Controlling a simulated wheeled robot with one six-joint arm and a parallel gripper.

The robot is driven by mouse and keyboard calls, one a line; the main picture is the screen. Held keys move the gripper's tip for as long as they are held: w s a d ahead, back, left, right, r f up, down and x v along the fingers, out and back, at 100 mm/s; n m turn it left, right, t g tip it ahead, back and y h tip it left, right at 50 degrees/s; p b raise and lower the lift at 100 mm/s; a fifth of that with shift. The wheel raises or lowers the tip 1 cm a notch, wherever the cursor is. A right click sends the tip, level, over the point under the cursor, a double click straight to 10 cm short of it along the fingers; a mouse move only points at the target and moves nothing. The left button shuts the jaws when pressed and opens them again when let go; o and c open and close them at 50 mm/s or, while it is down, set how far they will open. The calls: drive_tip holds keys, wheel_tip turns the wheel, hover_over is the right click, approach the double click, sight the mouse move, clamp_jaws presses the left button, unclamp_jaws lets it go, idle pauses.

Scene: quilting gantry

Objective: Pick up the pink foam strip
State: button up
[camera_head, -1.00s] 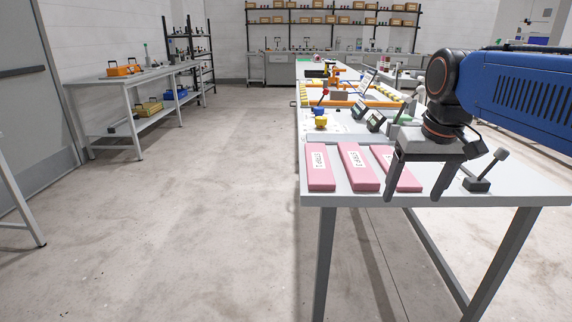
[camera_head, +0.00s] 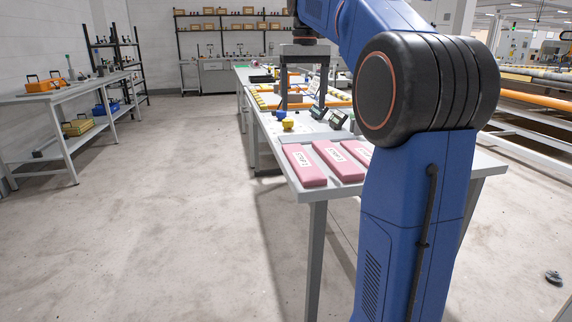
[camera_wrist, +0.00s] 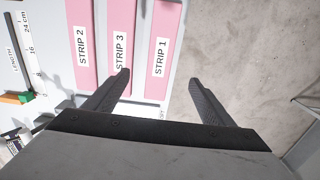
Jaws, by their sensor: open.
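Three pink foam strips lie side by side on the near end of the table, labelled STRIP 1 (camera_wrist: 166,30), STRIP 3 (camera_wrist: 121,18) and STRIP 2 (camera_wrist: 84,20) in the wrist view. In the head view, the left strip (camera_head: 304,174) and middle strip (camera_head: 345,172) show well. My arm partly hides the right strip (camera_head: 359,150). My gripper (camera_head: 302,104) is open and empty, beyond the strips in the head view. In the wrist view, my gripper's (camera_wrist: 158,80) left finger overlaps the lower end of STRIP 3. STRIP 1 appears between the fingers, with the right finger over bare floor.
The table (camera_head: 307,195) has its open left edge beside the strips. A yellow object (camera_head: 288,124) and small dark devices (camera_head: 337,119) stand behind them. A length scale (camera_wrist: 32,50) lies left in the wrist view. Floor left of the table is clear.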

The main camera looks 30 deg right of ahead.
sight(302, 160)
wheel_tip(302, 160, down, 17)
drive_tip(key=shift+s+a+f, duration=0.1)
drive_tip(key=shift+s+f, duration=0.05)
drive_tip(key=shift+f, duration=0.05)
idle(0.7)
drive_tip(key=shift+c, duration=0.7)
drive_tip(key=c, duration=1)
